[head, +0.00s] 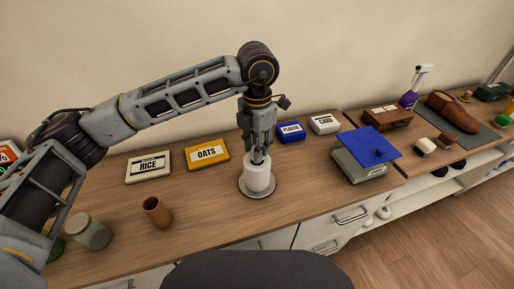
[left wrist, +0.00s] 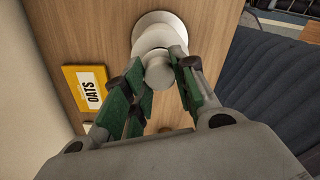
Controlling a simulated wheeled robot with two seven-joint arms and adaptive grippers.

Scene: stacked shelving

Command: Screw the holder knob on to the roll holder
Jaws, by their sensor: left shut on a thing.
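The roll holder stands upright on the wooden counter, with its round metal base (head: 257,194) under a white roll (head: 258,179). My left gripper (head: 258,157) points down over the top of the roll. In the left wrist view, its green-padded fingers (left wrist: 160,80) are shut on a pale round knob (left wrist: 158,73). The knob lines up with the white roll (left wrist: 160,38) and the base (left wrist: 150,17) beyond it. The fingers mostly hide the knob in the head view, and I cannot tell whether it touches the holder. My right gripper is not in view.
A RICE box (head: 148,167) and an OATS box (head: 207,154) lie left of the holder. A brown cup (head: 157,212) and a glass jar (head: 88,232) stand nearer the front left. Bare counter surrounds the base.

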